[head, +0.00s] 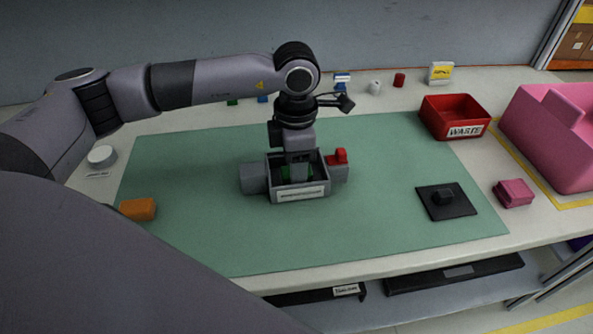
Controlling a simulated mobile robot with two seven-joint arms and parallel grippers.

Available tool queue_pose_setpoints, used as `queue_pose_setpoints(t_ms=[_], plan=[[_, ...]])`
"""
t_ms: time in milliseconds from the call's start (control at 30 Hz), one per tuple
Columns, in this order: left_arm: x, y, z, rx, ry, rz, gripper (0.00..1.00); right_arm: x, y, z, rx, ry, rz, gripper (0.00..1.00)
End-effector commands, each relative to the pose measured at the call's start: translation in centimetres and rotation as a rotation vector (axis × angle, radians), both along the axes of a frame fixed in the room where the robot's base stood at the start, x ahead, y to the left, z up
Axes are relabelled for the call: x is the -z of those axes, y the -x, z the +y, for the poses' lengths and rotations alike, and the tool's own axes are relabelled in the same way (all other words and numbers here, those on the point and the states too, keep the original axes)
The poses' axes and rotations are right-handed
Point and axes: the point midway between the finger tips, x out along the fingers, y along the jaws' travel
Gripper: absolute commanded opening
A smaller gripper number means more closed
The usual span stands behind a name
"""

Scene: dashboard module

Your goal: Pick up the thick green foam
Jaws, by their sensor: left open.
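The green foam (284,174) is inside the grey open-topped box (301,192) on the green mat. Only small green patches of it show, around my gripper fingers. My left gripper (298,172) points straight down into the box, with its fingers open at the foam. I cannot tell whether the fingers touch the foam. The fingertips are partly hidden by the box's front wall. My right gripper is not in view.
A red part (340,157) sits at the box's right side. A red waste bin (455,117), a black pad (447,202), a pink block (513,193) and a large pink piece (550,135) are to the right. An orange block (138,209) lies left. The front mat is clear.

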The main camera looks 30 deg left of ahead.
Motion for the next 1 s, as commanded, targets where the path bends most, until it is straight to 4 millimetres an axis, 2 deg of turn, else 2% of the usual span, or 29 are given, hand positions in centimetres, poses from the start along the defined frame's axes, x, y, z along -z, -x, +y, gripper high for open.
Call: queue_pose_setpoints(t_ms=[100, 300, 433, 767, 1000], plan=[[0.6, 0.0, 0.0, 0.001, 0.0, 0.0, 0.51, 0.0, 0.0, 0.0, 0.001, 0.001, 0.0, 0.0], [0.7, 0.0, 0.0, 0.001, 0.001, -0.001, 0.51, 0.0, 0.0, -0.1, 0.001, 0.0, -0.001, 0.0], [0.7, 0.0, -0.1, 0.001, 0.001, -0.001, 0.09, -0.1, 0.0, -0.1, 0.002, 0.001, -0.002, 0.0], [0.5, 0.0, -0.1, 0.001, 0.002, -0.001, 0.09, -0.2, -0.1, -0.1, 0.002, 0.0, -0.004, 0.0], [-1.4, -0.1, -0.1, 0.001, 0.003, -0.004, 0.09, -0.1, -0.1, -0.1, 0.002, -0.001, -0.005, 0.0]])
